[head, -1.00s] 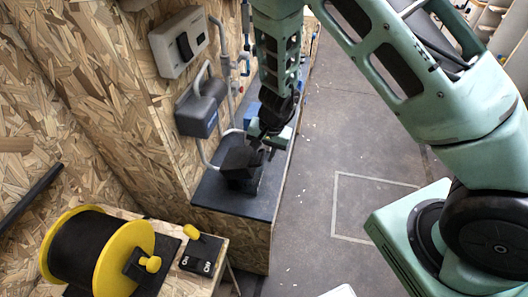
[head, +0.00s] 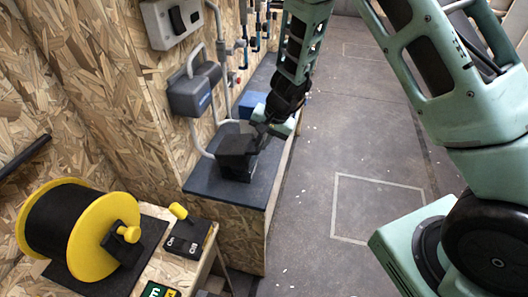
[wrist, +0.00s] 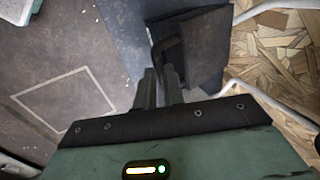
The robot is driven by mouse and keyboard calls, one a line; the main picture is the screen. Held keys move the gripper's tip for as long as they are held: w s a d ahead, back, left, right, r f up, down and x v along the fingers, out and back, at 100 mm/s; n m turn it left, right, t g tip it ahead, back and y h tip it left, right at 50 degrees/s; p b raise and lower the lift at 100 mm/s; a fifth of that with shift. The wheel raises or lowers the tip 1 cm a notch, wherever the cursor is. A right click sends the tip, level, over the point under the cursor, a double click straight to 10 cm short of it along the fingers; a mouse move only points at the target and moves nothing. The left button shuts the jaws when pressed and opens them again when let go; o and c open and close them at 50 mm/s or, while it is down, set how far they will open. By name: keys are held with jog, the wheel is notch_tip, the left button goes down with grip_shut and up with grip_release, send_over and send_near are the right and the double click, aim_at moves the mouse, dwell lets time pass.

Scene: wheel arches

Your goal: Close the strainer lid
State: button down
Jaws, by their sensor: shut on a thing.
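The strainer (head: 236,165) is a dark, box-like thing standing on the dark bench top. In the wrist view its lid (wrist: 205,45) is a dark flat plate with a thin bent handle at its left edge. My gripper (head: 259,130) is at the strainer's upper right side. In the wrist view my gripper (wrist: 162,80) has its two fingers close together on the handle of the lid. The fingers hide part of the handle. I cannot tell the lid's exact angle.
The dark bench top (head: 222,190) adjoins a chipboard wall with a grey box (head: 190,92) and pipes. A blue thing (head: 252,104) lies behind the strainer. A yellow-flanged reel (head: 95,235) and a switch box (head: 188,236) are at front left. The floor at right is clear.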

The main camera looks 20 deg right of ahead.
jog(key=shift+t+y, duration=0.6)
jog(key=shift+y, duration=0.2)
jog(key=f+b, duration=0.1)
jog(key=b, duration=0.3)
jog(key=s+d+f+b, duration=0.1)
jog(key=b, duration=0.4)
jog(key=f+b, duration=0.2)
jog(key=b, duration=0.2)
jog(key=shift+s+d, duration=0.2)
jog(key=shift+d, duration=0.15)
jog(key=c, duration=1.5)
grip_release()
jog(key=shift+d+f, duration=0.1)
jog(key=p+v, duration=0.4)
jog(key=v, duration=1.3)
jog(key=shift+d+r, duration=0.1)
jog(key=shift+r, duration=0.15)
